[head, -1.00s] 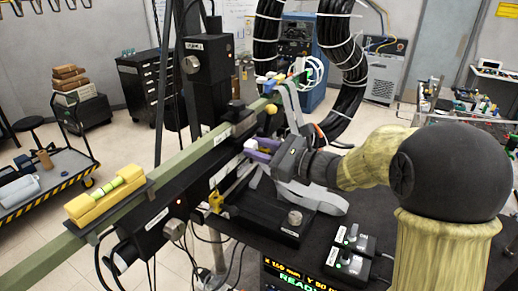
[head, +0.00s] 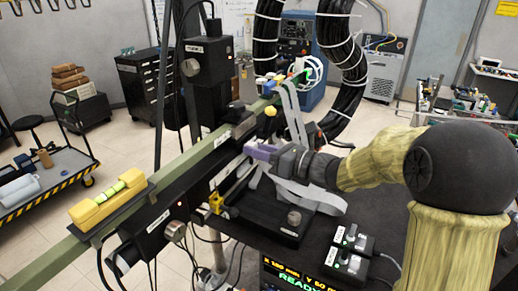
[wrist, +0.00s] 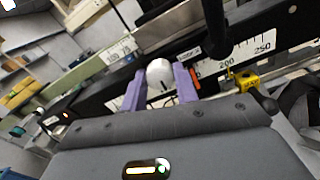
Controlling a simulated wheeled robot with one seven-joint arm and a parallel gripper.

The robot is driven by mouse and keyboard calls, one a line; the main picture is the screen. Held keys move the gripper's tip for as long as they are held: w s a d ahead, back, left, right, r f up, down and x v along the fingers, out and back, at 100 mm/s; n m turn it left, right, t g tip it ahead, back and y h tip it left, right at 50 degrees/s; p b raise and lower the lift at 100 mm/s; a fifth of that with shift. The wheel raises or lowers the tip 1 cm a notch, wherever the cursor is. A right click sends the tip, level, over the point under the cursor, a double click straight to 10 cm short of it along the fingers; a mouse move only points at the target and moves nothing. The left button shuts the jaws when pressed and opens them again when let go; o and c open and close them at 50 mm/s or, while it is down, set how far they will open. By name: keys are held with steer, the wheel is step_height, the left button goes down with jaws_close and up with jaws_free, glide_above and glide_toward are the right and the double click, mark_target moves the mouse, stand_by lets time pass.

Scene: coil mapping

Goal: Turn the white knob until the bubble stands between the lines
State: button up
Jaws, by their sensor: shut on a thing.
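My gripper (head: 258,152) has purple fingers and is at the dark rail assembly in the head view. In the wrist view my gripper (wrist: 160,88) is shut on the round white knob (wrist: 159,71), one finger on each side. A short dark mark shows on the knob's face. In the head view the fingers mostly hide the knob. The yellow level (head: 108,203) sits on the green beam (head: 50,259) at the left. Its bright green vial (head: 111,190) shows, but the bubble and lines are too small to tell apart.
A yellow clip (head: 216,202) hangs on the rail below the fingers, near the printed scale (wrist: 262,46) in the wrist view. Grey ribbon cable (head: 306,193) loops below my gripper.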

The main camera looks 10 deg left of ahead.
steer(key=shift+f, duration=0.1)
steer(key=o, duration=1)
steer(key=b+v, duration=0.6)
steer(key=v, duration=1.1)
steer(key=shift+s+d, duration=0.1)
steer(key=shift+d, duration=0.15)
